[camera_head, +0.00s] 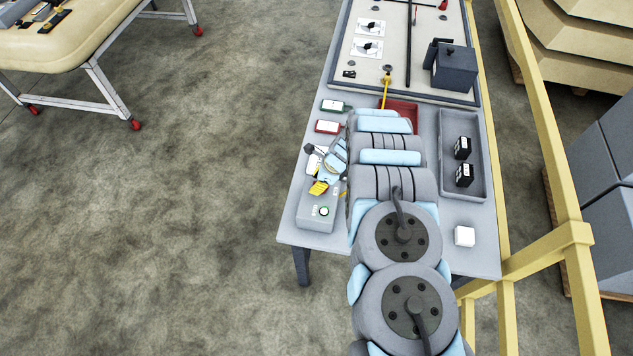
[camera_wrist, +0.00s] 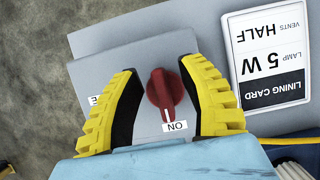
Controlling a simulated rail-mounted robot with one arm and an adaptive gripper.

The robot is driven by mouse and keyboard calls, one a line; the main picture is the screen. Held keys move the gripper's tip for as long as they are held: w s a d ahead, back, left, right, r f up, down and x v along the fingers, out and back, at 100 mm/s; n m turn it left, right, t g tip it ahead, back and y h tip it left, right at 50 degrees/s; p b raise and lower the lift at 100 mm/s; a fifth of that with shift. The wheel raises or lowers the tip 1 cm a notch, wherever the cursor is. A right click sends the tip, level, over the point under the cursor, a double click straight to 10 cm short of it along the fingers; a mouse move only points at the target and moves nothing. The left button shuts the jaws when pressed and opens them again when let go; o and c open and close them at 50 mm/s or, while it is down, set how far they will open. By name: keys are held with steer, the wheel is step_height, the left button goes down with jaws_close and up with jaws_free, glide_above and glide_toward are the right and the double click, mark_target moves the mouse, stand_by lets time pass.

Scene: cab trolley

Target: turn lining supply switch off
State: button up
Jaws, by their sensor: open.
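The switch is a red rotary knob (camera_wrist: 165,92) on a grey box (camera_wrist: 150,50) in the wrist view. Its white mark points to the "ON" label (camera_wrist: 175,126), which reads upside down. Another label (camera_wrist: 94,100) at the left is mostly covered by a finger. My gripper (camera_wrist: 160,70) is open, its yellow and black fingers on either side of the knob. I see a gap on the left; on the right the finger is very close, and contact cannot be told. In the head view my gripper (camera_head: 321,187) is over a grey box (camera_head: 318,212); the knob is hidden there.
A lining card (camera_wrist: 265,55) reads "lamp 5 W, vents half". A grey tray (camera_head: 476,185) with black blocks, a white cube (camera_head: 464,236) and a yellow rail (camera_head: 545,130) are right of my arm.

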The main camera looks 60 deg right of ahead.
steer(key=shift+f, duration=0.1)
jaws_close()
